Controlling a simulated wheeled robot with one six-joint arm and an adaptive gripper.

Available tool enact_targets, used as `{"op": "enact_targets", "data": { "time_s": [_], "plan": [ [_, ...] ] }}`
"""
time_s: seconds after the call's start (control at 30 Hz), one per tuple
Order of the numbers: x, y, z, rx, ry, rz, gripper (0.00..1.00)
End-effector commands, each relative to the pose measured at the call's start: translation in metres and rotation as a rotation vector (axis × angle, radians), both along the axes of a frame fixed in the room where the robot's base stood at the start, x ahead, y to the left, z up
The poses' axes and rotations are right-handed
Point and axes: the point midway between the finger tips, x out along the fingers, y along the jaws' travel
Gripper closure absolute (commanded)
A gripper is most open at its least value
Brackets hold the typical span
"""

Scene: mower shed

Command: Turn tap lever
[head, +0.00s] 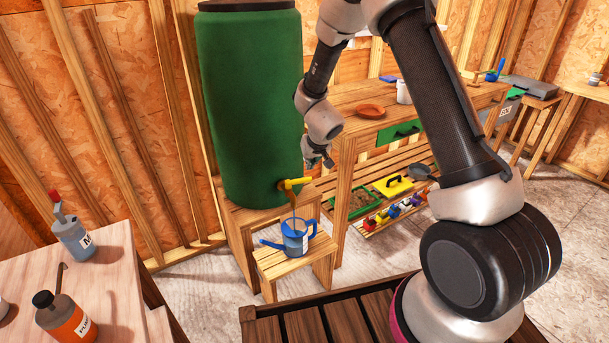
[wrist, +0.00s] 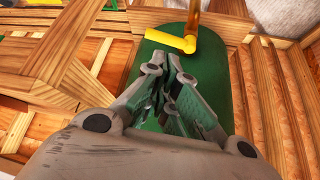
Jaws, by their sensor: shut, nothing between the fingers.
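A green barrel (head: 248,95) stands on a wooden stand, with a brass tap (head: 283,187) low on its front. The tap's yellow lever (head: 297,182) points to the right in the head view. In the wrist view the yellow lever (wrist: 171,40) lies across the picture beside the brass tap (wrist: 193,22), just beyond my fingertips. My gripper (head: 318,163) is above and to the right of the lever, apart from it. In the wrist view my gripper (wrist: 170,72) is shut and empty, with the green barrel (wrist: 225,75) behind it.
A blue watering can (head: 295,236) stands on a small wooden stool (head: 300,263) below the tap. Bottles stand on a table (head: 110,265) at left.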

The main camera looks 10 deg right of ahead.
Motion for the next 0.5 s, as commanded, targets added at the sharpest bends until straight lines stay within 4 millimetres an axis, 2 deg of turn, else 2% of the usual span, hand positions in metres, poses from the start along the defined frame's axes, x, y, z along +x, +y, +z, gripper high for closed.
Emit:
{"op": "enact_targets", "data": {
  "time_s": [0.5],
  "plan": [
    [0.052, 0.003, -0.08, 0.0, 0.002, -0.001, 1.0]
  ]
}}
